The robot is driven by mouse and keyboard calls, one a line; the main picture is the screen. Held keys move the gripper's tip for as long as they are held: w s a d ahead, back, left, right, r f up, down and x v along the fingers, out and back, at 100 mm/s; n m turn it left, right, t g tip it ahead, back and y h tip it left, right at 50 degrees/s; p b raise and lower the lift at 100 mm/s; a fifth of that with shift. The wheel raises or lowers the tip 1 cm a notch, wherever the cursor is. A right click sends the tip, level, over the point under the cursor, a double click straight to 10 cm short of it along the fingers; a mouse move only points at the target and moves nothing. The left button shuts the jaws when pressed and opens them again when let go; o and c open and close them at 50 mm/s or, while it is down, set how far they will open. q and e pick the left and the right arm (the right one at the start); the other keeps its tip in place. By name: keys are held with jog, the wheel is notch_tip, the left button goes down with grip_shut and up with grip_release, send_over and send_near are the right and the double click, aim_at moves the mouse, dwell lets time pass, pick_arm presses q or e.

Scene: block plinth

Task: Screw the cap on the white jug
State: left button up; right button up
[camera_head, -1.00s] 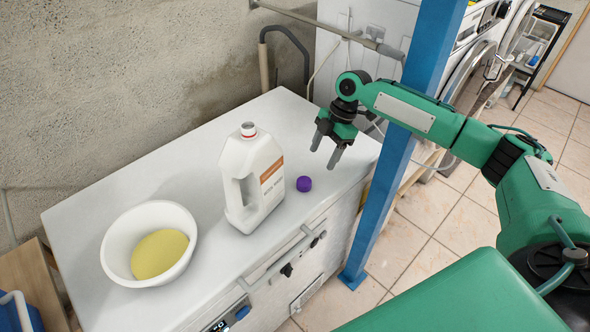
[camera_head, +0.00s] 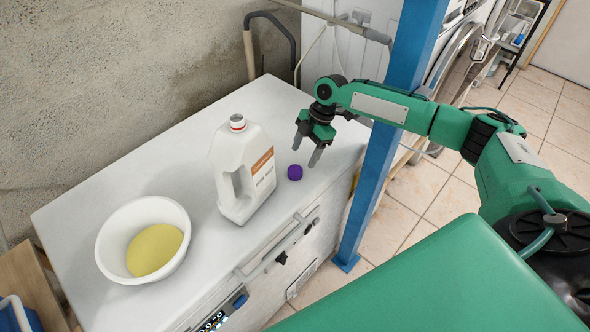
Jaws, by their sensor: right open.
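The white jug (camera_head: 243,170) stands upright on the white worktop, with an orange-brown label on its right side. The purple cap (camera_head: 295,172) lies on the worktop just right of the jug. My right gripper (camera_head: 305,156) is open and empty, fingers pointing down, above and slightly right of the cap. It does not touch the cap. My left gripper is not in view.
A white bowl (camera_head: 112,232) with a yellow sponge-like thing (camera_head: 154,249) in it stands left of the jug. A blue post (camera_head: 385,140) rises at the worktop's right edge, close by my right arm. The worktop (camera_head: 130,180) behind the bowl is clear.

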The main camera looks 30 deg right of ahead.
aim_at(296, 169)
jog(key=shift+a+f, duration=0.2)
jog(key=shift+f, duration=0.35)
jog(key=p+x, duration=0.2)
jog(key=x, duration=0.2)
jog(key=shift+a+f, duration=0.25)
jog(key=shift+a, duration=0.05)
jog(key=shift+f, duration=0.3)
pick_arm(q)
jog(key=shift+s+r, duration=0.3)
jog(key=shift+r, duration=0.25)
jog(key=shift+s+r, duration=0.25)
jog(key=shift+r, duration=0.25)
pick_arm(e)
jog(key=c, duration=1)
